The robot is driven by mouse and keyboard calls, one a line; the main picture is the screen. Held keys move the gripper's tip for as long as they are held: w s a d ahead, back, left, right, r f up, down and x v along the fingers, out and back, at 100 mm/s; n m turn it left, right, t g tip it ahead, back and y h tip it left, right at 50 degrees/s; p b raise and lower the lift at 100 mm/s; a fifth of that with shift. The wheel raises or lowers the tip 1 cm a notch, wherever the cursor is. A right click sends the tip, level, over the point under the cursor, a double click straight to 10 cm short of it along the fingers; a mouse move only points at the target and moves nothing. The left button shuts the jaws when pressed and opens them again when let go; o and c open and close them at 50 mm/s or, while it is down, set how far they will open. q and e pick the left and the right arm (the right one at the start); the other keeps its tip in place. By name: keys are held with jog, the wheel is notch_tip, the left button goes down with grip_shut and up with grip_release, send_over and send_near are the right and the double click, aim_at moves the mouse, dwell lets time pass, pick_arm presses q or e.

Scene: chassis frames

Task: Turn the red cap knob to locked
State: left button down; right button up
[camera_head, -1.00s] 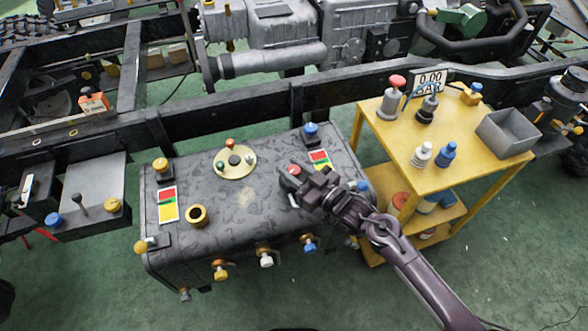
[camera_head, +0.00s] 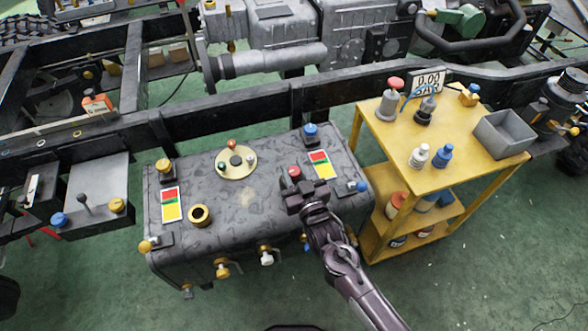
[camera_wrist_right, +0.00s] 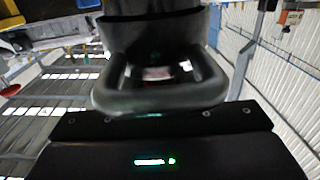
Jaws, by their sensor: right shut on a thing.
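The red cap knob (camera_head: 294,172) stands on the right part of the top of a dark mottled tank (camera_head: 235,225). Only its red top shows beyond my fingers. My right gripper (camera_head: 294,184) reaches in from the lower right and is shut on the knob. In the right wrist view the dark gripper (camera_wrist_right: 160,80) fills the middle, with a small pale and reddish patch between its fingers. A red, green and yellow label plate (camera_head: 322,165) lies right of the knob. I cannot read a locked mark. My left gripper is not in view.
A gold filler ring (camera_head: 199,215), a round cream plate (camera_head: 235,175) with small knobs, and a blue-capped post (camera_head: 310,133) share the tank top. A yellow cart (camera_head: 446,119) with bottles and a grey bin (camera_head: 503,136) stands right. Dark frame rails lie behind.

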jog(key=shift+m+h, duration=0.4)
jog(key=shift+h, duration=0.2)
jog(key=o, duration=1)
jog(key=shift+c, duration=0.2)
jog(key=v, duration=0.7)
jog(key=shift+s+d+f, duration=0.1)
jog(key=shift+s+f, duration=0.05)
jog(key=shift+s, duration=0.25)
jog(key=shift+d, duration=0.1)
